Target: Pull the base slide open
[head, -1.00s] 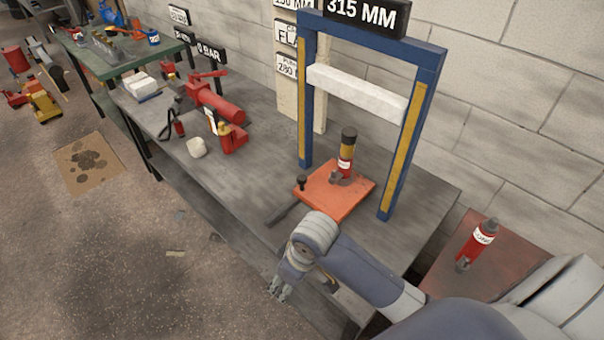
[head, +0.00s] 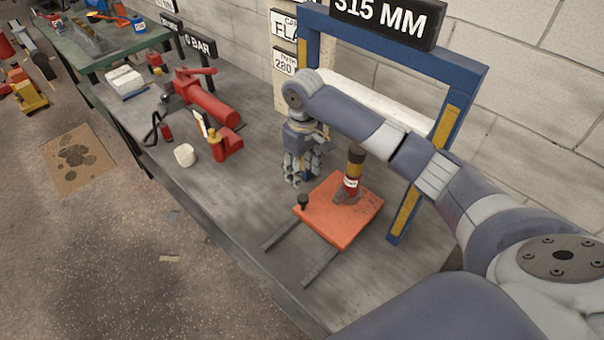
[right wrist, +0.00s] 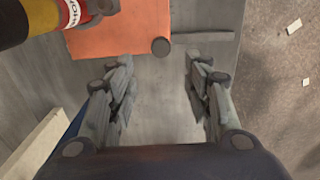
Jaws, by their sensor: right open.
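The base slide is an orange plate (head: 340,213) on two dark rails (head: 318,270) on the bench, inside the blue frame. A dark knob (head: 303,201) stands at its left corner. A red, yellow and black cylinder (head: 353,172) stands upright on the plate. My right gripper (head: 302,178) hangs fingers down over the bench, just left of the plate and behind the knob. In the right wrist view its fingers (right wrist: 158,90) are spread and empty, with the knob (right wrist: 161,46) apart, beyond the fingertips. My left gripper is not in view.
The blue frame (head: 466,95) with a white crossbar rises behind the plate, close to my right arm. A red pump (head: 210,102), a red jack (head: 228,145) and a pale lump (head: 185,155) are on the bench to the left. The bench front is clear.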

